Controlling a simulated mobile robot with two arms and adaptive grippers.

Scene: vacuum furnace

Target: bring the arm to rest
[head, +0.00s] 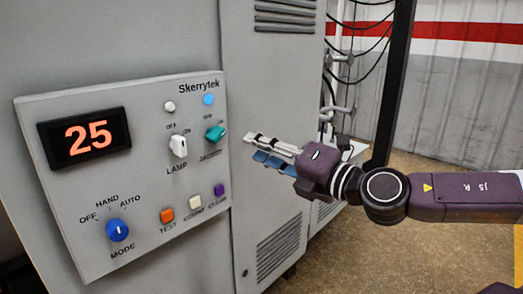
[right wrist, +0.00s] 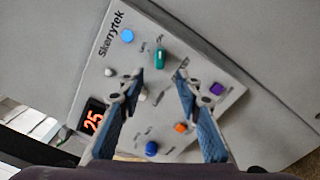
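My right gripper (head: 275,153) is in front of the grey control panel (head: 140,190), to the right of its switches. Its fingers point left, and the arm comes in from the right. In the right wrist view, the blue-padded fingers of my right gripper (right wrist: 159,85) are spread apart with nothing between them. The panel (right wrist: 215,75) shows beyond them, turned in the picture, and a gap is visible in the head view. My left gripper is in neither view.
The panel has an orange "25" display (head: 85,137), a blue MODE knob (head: 118,230), a white LAMP switch (head: 178,146), a teal switch (head: 214,133) and several buttons. A black post (head: 394,85) and cables stand behind my right arm. Open floor (head: 430,250) lies to the right.

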